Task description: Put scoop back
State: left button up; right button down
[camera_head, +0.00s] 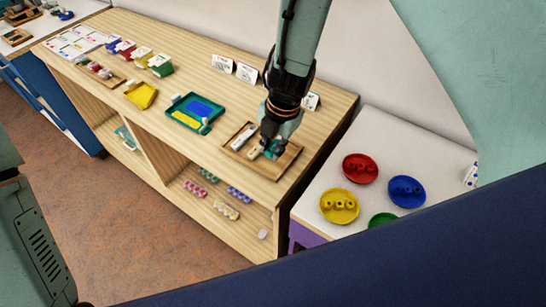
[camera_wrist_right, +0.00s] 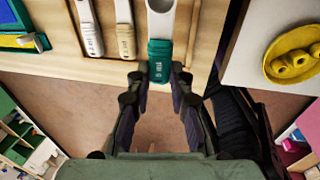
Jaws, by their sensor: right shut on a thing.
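A scoop with a teal handle lies over the right part of a wooden tray (camera_head: 288,164). Its teal handle (camera_wrist_right: 160,60) and pale shaft (camera_wrist_right: 160,18) show in the right wrist view. My right gripper (camera_head: 268,146) is low over the tray. In the wrist view its fingertips (camera_wrist_right: 158,78) are closed on both sides of the teal handle. A white-handled tool (camera_wrist_right: 92,38) and a tan-handled tool (camera_wrist_right: 126,38) lie beside it in the tray, roughly parallel. I cannot tell whether the scoop touches the tray floor. My left gripper is not in view.
A teal tray with blue and yellow parts (camera_head: 180,121) stands left of the wooden tray. White cards (camera_head: 246,73) stand at the back. A lower white surface on the right holds red (camera_head: 347,168), yellow (camera_head: 329,208) and blue (camera_head: 416,200) dishes.

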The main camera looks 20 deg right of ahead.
aim_at(270, 168)
jog(key=shift+s+f, duration=0.25)
jog(key=shift+f, duration=0.35)
jog(key=f, duration=0.2)
jog(key=w+f, duration=0.1)
jog(key=shift+a+f, duration=0.25)
jog(key=shift+a, duration=0.05)
jog(key=shift+f+b, duration=0.25)
jog(key=shift+b, duration=0.05)
jog(key=shift+s+d+r, duration=0.1)
jog(key=shift+s+d, duration=0.1)
jog(key=shift+d, duration=0.1)
jog(key=shift+s, duration=0.15)
jog(key=shift+a, duration=0.1)
jog(key=c, duration=1.5)
grip_release()
jog(key=shift+w+a+f, duration=0.15)
jog(key=shift+w+f, duration=0.05)
